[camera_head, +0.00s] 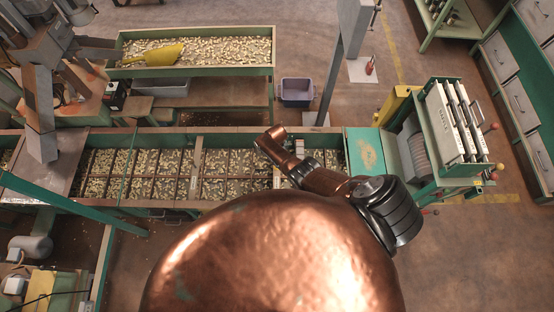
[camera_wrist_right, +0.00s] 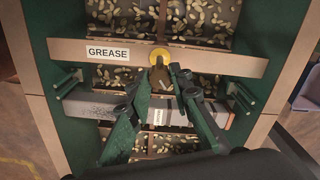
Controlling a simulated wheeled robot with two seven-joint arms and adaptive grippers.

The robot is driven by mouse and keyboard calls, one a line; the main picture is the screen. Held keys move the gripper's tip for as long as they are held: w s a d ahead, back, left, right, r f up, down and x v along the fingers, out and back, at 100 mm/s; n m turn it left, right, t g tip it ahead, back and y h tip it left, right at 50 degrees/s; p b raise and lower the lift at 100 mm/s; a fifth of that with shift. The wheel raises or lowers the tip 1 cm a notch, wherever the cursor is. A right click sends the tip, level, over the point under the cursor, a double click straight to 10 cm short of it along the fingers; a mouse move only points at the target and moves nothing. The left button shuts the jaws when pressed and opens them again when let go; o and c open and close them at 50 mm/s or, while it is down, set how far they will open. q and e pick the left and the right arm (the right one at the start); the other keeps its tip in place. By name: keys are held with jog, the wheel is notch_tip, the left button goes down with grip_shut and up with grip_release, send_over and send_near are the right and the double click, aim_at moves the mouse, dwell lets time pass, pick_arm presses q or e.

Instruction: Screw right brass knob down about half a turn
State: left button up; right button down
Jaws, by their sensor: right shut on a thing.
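In the right wrist view a brass knob (camera_wrist_right: 159,57) shows as a round yellow face on the brown rail, just right of the GREASE label (camera_wrist_right: 108,53). My right gripper (camera_wrist_right: 161,78) has its two dark green fingers close around a brownish part directly below that yellow face, and it is shut on it. The fingers partly hide the lower part of the knob, so its thread cannot be seen. In the head view my copper right arm reaches over the right end of the long nut hopper (camera_head: 100,205). The knob cannot be made out there. My left gripper is not in view.
A grey bar (camera_wrist_right: 98,108) crosses the hopper below the rail in the wrist view. In the head view a second nut hopper (camera_head: 272,70) with a yellow scoop (camera_head: 163,55) stands behind. A grey post (camera_head: 345,45) and a green machine (camera_head: 425,150) stand at the right.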

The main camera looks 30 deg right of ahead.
jog(key=m, duration=0.3)
jog(key=shift+d+m, duration=0.1)
jog(key=shift+m, duration=0.2)
jog(key=shift+s+m, duration=0.1)
jog(key=shift+m, duration=1.6)
jog(key=shift+d, duration=0.1)
jog(key=c, duration=1.9)
grip_release()
jog(key=shift+c, duration=0.2)
jog(key=shift+o, duration=1)
jog(key=shift+a, duration=0.2)
jog(key=shift+r, duration=0.15)
jog(key=shift+a+r, duration=0.1)
jog(key=shift+r, duration=0.45)
notch_tip(320, 180, up, 11)
jog(key=shift+f, duration=0.2)
